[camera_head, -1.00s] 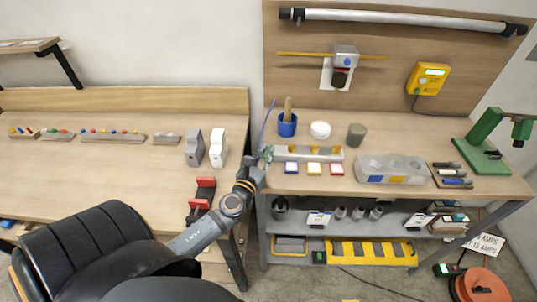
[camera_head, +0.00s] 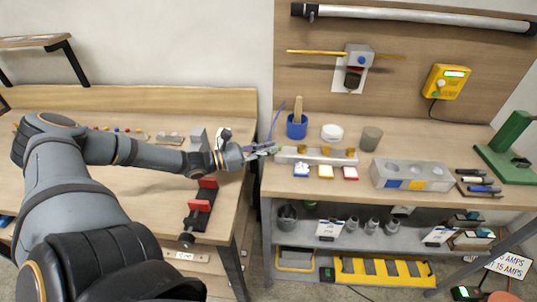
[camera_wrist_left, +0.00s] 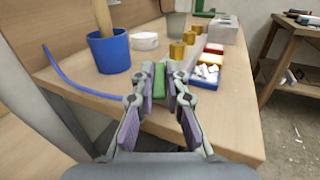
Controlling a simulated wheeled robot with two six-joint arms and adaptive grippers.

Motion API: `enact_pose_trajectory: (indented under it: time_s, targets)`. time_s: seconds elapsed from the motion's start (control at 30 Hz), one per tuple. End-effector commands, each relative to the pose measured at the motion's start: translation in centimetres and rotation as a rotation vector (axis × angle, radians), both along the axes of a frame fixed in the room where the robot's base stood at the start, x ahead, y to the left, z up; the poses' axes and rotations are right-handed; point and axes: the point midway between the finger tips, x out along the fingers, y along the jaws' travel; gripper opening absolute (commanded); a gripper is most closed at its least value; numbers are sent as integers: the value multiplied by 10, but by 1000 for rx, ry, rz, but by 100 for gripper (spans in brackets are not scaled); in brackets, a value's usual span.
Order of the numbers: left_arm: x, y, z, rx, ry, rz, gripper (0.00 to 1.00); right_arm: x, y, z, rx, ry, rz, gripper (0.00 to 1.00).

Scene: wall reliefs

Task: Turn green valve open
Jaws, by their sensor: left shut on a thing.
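The green valve handle (camera_wrist_left: 160,82) shows as a green bar between my left fingertips in the left wrist view. It sits at the left end of a silver pipe block (camera_head: 316,156) with brass fittings, at the left edge of the right workbench. My left gripper (camera_head: 264,149) reaches it from the left in the head view and is shut on it. It also shows in the left wrist view (camera_wrist_left: 160,85), with a purple-padded finger on each side of the green bar. The fingers hide part of the handle, and its turn angle is hard to tell. My right gripper is in neither view.
A blue cup (camera_head: 297,126) with a wooden handle stands just behind the valve, beside a thin blue strip (camera_wrist_left: 78,82). Small red, yellow and blue trays (camera_head: 325,172) lie in front of the pipe. A red clamp (camera_head: 203,198) stands on the left bench.

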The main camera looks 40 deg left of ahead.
Motion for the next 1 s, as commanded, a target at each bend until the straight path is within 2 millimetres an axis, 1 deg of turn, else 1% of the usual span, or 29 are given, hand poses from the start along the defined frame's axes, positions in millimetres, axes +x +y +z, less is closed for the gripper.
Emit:
enact_pose_trajectory:
  time_s: [0.03,0.3,0.5,0.9,0.93,1.0]
  targets:
    - [2,2,-4,4,-1,-27,0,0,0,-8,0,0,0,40]
    - [4,5,-2,-1,1,-137,0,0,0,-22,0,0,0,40]
    - [5,6,0,-3,4,-171,0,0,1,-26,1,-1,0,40]
    - [5,5,1,-3,6,-176,0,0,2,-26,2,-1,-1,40]
    - [5,5,1,-3,6,-176,14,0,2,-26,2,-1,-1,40]
    - [4,5,1,-3,6,-176,24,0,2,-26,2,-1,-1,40]
